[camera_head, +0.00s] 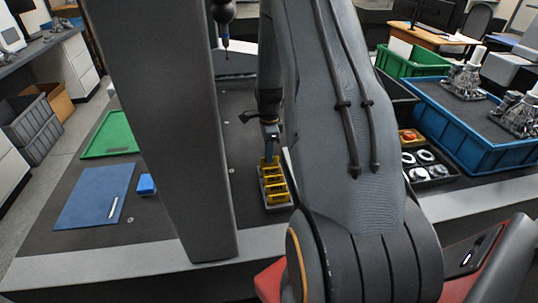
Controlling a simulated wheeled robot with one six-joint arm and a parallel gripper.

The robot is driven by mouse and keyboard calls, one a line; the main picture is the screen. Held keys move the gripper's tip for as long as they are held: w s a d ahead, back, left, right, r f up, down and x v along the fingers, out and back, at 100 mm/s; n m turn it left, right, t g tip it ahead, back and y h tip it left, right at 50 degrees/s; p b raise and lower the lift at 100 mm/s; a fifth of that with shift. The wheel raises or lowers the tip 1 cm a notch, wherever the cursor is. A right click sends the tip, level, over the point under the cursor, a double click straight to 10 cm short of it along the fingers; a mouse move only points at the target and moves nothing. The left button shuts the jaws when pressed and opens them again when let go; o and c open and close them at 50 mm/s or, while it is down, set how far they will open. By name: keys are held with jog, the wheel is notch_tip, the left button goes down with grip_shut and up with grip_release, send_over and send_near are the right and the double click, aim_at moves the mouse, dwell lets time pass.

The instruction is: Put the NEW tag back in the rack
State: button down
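A small grey rack (264,200) stands on the dark table, with several yellow tags (277,197) in a row in it. The lettering on the tags is too small to read, so I cannot tell which is the NEW tag. My gripper (270,151) points down at the far end of the rack. Its tips are at or just above the farthest yellow tag (269,161). I cannot tell whether the fingers are shut on that tag or only near it. My arm covers the area just right of the rack.
A blue mat (92,197) with a white pen-like item, a blue block (146,185) and a green tray (110,136) lie at the left. A dark probe (225,45) hangs behind. A tray of round parts (428,166) and a blue crate (480,150) stand at the right.

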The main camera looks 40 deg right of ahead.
jog(key=shift+f, duration=0.5)
jog(key=c, duration=1.7)
grip_release()
jog(key=shift+r, duration=0.15)
jog(key=shift+r+p, duration=1.8)
jog(key=shift+r, duration=1.6)
